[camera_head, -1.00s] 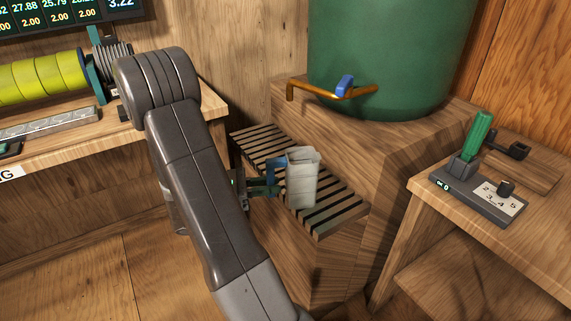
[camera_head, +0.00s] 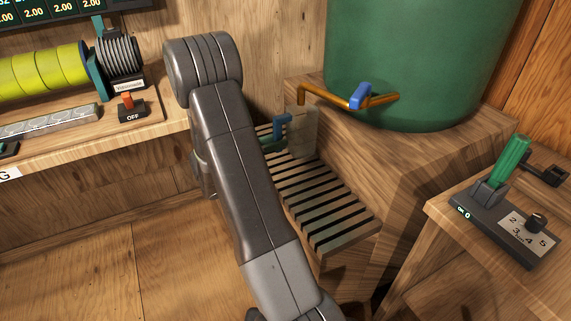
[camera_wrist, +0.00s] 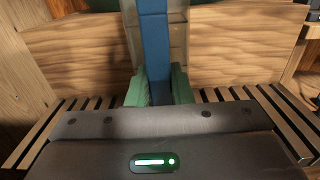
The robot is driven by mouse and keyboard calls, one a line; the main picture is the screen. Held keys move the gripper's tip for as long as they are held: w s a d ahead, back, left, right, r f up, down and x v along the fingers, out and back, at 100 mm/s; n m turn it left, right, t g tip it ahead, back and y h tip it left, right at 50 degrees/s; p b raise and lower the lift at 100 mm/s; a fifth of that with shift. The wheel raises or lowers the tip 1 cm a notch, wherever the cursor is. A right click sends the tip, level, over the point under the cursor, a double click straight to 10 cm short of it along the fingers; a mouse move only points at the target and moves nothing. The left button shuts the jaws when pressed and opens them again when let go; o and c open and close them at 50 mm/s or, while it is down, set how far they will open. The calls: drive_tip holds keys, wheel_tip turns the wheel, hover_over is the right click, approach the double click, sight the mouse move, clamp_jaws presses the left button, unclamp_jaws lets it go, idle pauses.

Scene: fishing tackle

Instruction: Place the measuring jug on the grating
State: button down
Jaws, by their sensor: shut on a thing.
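The measuring jug (camera_head: 303,138) is a pale, see-through vessel with a blue handle (camera_wrist: 156,45). In the head view it is upright at the far end of the slatted grating (camera_head: 318,200), near the spout of the brass tap. I cannot tell whether its base touches the slats, as my arm hides part of it. In the wrist view my gripper (camera_wrist: 158,88) has its green fingers on both sides of the blue handle, shut on it. The jug body (camera_wrist: 179,38) is behind the handle. The grating (camera_wrist: 213,95) shows on both sides of my gripper.
The brass tap (camera_head: 335,99) with a blue lever sticks out of a green tank (camera_head: 420,60) on a wooden block. At right, a bench holds a green-lever device (camera_head: 500,200). At left, a bench carries yellow spools (camera_head: 45,72) and an OFF switch (camera_head: 131,108). The grating's near part is clear.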

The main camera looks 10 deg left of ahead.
wheel_tip(320, 180, down, 7)
drive_tip(key=shift+f+b, duration=0.1)
drive_tip(key=shift+b, duration=0.65)
drive_tip(key=shift+f, duration=0.15)
drive_tip(key=c, duration=1.3)
unclamp_jaws()
drive_tip(key=shift+s+a, duration=0.1)
drive_tip(key=p+v, duration=0.2)
drive_tip(key=v, duration=0.9)
drive_tip(key=shift+s+a, duration=0.25)
